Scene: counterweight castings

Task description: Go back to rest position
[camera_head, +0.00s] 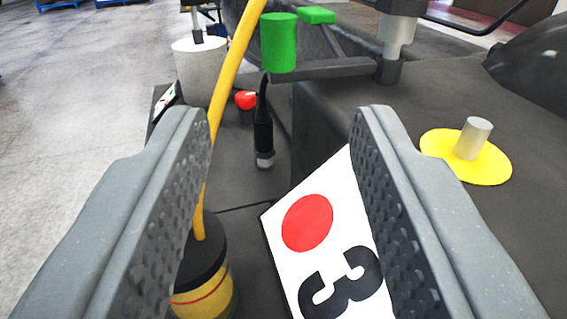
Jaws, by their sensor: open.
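My gripper (282,125) is in the foreground. Its two grey fingers with studded inner pads stand wide apart, and nothing is held between them. Through the gap I see a white card (283,250) with a red dot and a black number 3, lying tilted beyond the right finger, which hides part of it. A yellow pole (226,92) rises behind the left finger from a black and yellow cylinder (206,285), partly hidden by that finger.
A green cylinder (279,43), a black handle (263,135) and a red knob (246,99) stand ahead. A white cylinder (200,68) is at upper left. A yellow disc (440,151) with a metal peg (473,138) lies right. Open concrete floor (70,120) spreads left.

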